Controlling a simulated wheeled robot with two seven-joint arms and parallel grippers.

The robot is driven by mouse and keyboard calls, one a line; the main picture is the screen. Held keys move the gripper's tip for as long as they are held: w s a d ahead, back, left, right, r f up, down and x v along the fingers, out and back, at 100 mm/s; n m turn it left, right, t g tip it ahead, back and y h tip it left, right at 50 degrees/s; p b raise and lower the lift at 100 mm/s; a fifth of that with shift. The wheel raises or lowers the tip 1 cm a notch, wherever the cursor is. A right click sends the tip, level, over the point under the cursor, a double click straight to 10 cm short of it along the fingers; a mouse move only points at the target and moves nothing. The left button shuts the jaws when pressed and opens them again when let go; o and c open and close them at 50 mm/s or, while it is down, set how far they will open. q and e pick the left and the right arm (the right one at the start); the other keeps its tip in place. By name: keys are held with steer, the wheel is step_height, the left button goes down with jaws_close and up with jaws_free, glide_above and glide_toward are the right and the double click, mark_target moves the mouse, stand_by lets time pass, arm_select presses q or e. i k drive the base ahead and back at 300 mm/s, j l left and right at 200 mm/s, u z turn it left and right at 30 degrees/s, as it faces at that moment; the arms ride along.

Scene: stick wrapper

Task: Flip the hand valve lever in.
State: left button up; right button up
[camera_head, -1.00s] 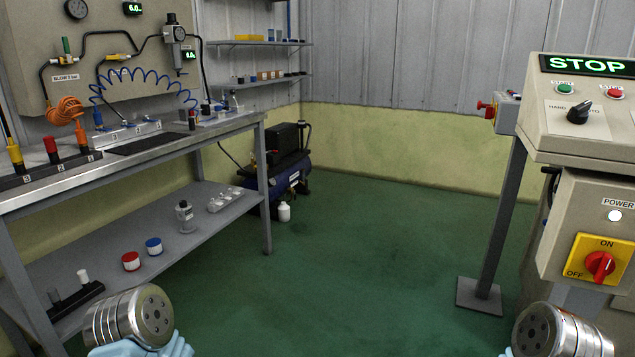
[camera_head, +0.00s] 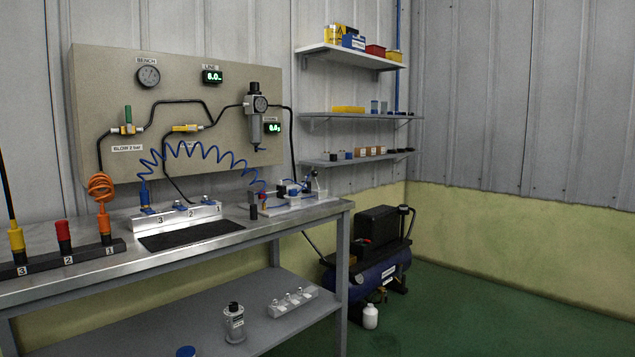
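Several levers could be the hand valve's, and I cannot read which one is. A small upright lever with a dark knob (camera_head: 314,174) stands at the right end of a small assembly (camera_head: 292,196) on the bench. On the wall panel, a valve with an upright green handle (camera_head: 128,115) sits above the "BLOW 2 bar" label. A valve with a yellow handle lying level (camera_head: 187,128) is to its right. Neither of my grippers shows in this view.
The steel bench (camera_head: 260,228) runs along the wall, with a numbered rack (camera_head: 172,218), a dark mat (camera_head: 190,235) and coloured hose fittings (camera_head: 104,225). A blue compressor (camera_head: 370,275) stands right of it. Shelves (camera_head: 360,113) hang above. Green floor (camera_head: 450,310) is clear at right.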

mark_target(315, 173)
steer(key=i+l+u, duration=0.1)
steer(key=i+l, duration=0.15)
steer(key=i+l+u, duration=0.15)
steer(key=l, duration=0.25)
steer(key=i+l+u, duration=0.1)
steer(key=i+l, duration=0.15)
steer(key=l, duration=0.15)
steer(key=i+l+u, duration=0.1)
steer(key=l, duration=0.3)
steer(key=i+l+u, duration=0.15)
steer(key=i+l, duration=0.15)
steer(key=i+l+u, duration=0.1)
steer(key=l, duration=0.4)
steer(key=i+l+u, duration=0.15)
steer(key=l, duration=0.3)
steer(key=i+l+u, duration=0.1)
steer(key=l, duration=0.35)
